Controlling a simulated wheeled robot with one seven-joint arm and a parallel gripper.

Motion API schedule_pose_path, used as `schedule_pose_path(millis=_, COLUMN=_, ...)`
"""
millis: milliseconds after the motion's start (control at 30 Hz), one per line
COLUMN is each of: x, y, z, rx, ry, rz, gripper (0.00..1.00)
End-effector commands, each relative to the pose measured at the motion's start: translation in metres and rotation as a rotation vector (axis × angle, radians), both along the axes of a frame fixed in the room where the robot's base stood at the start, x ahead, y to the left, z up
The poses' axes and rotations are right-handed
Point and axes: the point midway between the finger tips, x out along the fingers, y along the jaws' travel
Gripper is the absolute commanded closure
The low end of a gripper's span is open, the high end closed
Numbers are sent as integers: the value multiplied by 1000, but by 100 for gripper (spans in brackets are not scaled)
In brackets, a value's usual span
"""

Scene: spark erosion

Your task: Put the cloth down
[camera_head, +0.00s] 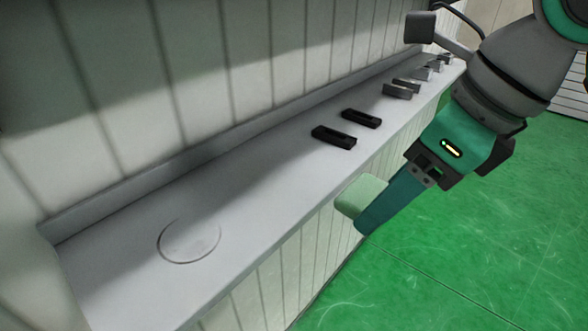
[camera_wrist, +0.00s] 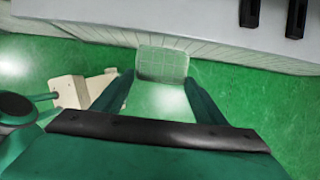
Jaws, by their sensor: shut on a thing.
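The cloth (camera_head: 360,195) is a pale green, folded-looking pad. My gripper (camera_head: 368,218) is shut on it and holds it in the air by the front edge of the grey ledge, over the green floor in the picture. In the wrist view the cloth (camera_wrist: 161,64) shows a faint grid pattern and sits between the two teal fingers of my gripper (camera_wrist: 158,80). The ledge (camera_head: 265,190) runs along the wall, and a thin round outline (camera_head: 189,242) is marked on its near left part. The far finger is mostly hidden in the head view.
Two black slotted blocks (camera_head: 333,137) stand on the ledge near its middle. Several grey metal pieces (camera_head: 397,91) stand farther along it. The ledge around the round outline is clear. A ribbed wall (camera_head: 200,90) rises behind. Beige pieces (camera_wrist: 70,92) show low at left in the wrist view.

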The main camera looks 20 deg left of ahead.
Motion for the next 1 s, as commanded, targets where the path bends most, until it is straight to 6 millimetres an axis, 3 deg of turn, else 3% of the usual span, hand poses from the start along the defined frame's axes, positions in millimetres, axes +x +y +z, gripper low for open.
schedule_pose_path(millis=500, x=40, y=112, z=0, rx=1, ry=0, rz=5, gripper=59)
schedule_pose_path(millis=900, x=52, y=144, z=0, rx=0, ry=0, rz=3, gripper=59)
schedule_pose_path(millis=1000, x=52, y=143, z=-16, rx=1, ry=3, rz=3, gripper=59)
